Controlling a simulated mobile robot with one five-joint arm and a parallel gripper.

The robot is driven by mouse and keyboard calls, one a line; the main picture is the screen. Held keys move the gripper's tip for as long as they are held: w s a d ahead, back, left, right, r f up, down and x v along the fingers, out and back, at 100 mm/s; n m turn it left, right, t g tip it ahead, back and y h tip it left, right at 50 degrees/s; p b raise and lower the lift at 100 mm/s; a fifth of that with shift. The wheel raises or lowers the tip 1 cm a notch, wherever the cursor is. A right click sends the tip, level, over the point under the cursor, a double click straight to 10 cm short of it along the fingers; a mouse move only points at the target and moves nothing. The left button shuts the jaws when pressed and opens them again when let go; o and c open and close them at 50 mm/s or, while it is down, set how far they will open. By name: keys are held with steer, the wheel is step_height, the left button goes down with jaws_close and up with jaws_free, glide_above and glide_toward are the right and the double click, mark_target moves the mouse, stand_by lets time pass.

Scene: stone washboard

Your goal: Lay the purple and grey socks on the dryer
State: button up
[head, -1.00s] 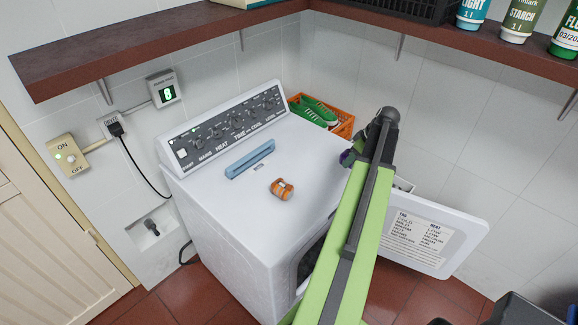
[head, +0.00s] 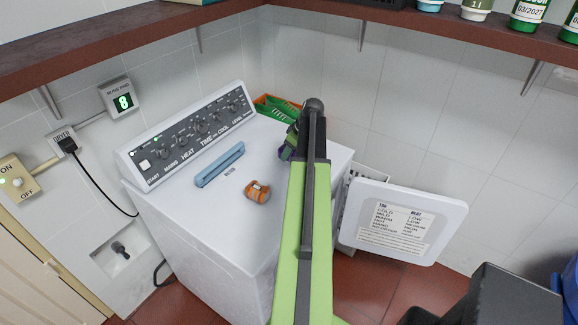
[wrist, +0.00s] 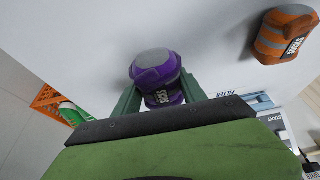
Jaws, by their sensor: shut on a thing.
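The purple and grey socks, a rolled bundle (wrist: 158,75), sit between the two green fingers of my gripper (wrist: 160,88) in the wrist view. The white dryer (head: 215,215) stands against the wall corner. My gripper is over the back right part of its top, to the right of the orange and grey socks (head: 257,192). Whether the purple bundle touches the top, I cannot tell.
The orange and grey socks also show in the wrist view (wrist: 284,35). A blue bar (head: 219,165) lies near the control panel (head: 190,135). An orange crate with green shoes (head: 275,108) stands behind the dryer. The dryer door (head: 405,220) hangs open at right. A shelf (head: 270,25) runs above.

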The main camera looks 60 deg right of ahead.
mark_target(290, 158)
step_height(290, 158, down, 4)
steer(key=b, duration=0.4)
steer(key=shift+f, duration=0.2)
steer(key=shift+r, duration=0.2)
steer(key=shift+f, duration=0.15)
steer(key=o, duration=1.4)
steer(key=shift+c, duration=0.2)
steer(key=shift+s+r+p, duration=0.1)
steer(key=shift+r+p, duration=0.35)
steer(key=shift+r, duration=0.1)
steer(key=p+v, duration=1)
steer(key=v, duration=0.1)
steer(key=shift+s, duration=0.2)
